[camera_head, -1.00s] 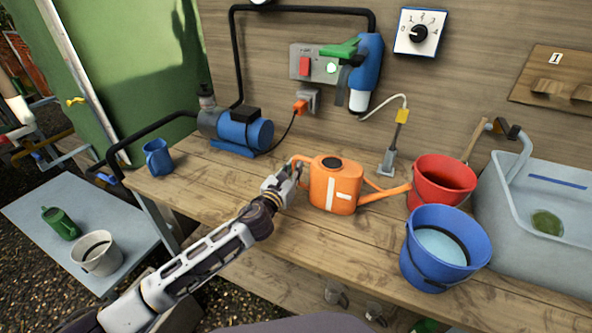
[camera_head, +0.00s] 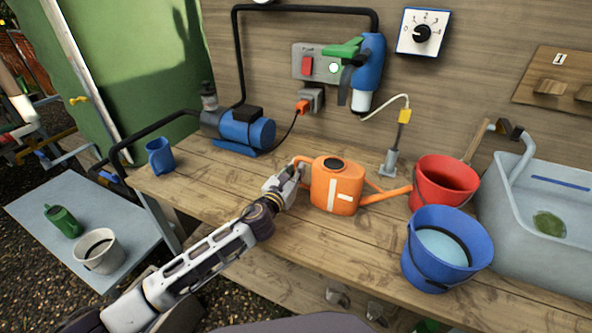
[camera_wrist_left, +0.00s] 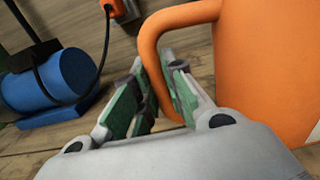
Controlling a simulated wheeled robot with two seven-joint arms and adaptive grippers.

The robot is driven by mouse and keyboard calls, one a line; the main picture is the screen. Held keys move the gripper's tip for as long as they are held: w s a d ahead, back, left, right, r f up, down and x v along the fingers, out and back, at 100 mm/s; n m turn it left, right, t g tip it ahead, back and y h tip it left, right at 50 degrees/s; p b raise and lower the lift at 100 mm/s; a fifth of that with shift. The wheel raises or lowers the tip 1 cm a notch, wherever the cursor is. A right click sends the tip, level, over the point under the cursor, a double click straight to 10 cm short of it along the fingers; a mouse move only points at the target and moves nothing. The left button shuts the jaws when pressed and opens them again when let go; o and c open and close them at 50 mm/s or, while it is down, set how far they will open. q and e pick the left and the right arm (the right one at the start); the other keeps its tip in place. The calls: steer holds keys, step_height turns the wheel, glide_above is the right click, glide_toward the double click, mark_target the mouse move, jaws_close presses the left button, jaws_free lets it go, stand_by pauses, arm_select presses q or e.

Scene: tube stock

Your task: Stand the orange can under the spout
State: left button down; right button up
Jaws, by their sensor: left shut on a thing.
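The orange can (camera_head: 335,186), a watering can with a white mark, stands upright on the wooden bench with its long spout pointing right toward the red bucket. My left gripper (camera_head: 291,177) is at its left side, shut on the handle. The left wrist view shows the green-padded fingers (camera_wrist_left: 160,102) around the lower part of the handle loop (camera_wrist_left: 152,50), beside the can body (camera_wrist_left: 265,65). A blue wall fitting (camera_head: 368,70) with a white downward spout (camera_head: 361,101) hangs behind and slightly right of the can, above the bench. My right gripper is out of view.
A red bucket (camera_head: 442,184) and a blue bucket (camera_head: 441,275) stand right of the can. A grey basin (camera_head: 540,255) is at the far right. The blue pump (camera_head: 240,131) and a blue mug (camera_head: 159,157) are at the left. The bench in front is clear.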

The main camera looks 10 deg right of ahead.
arm_select(q)
steer(key=shift+f, duration=0.1)
steer(key=c, duration=1.4)
jaws_free()
steer(key=shift+v, duration=6)
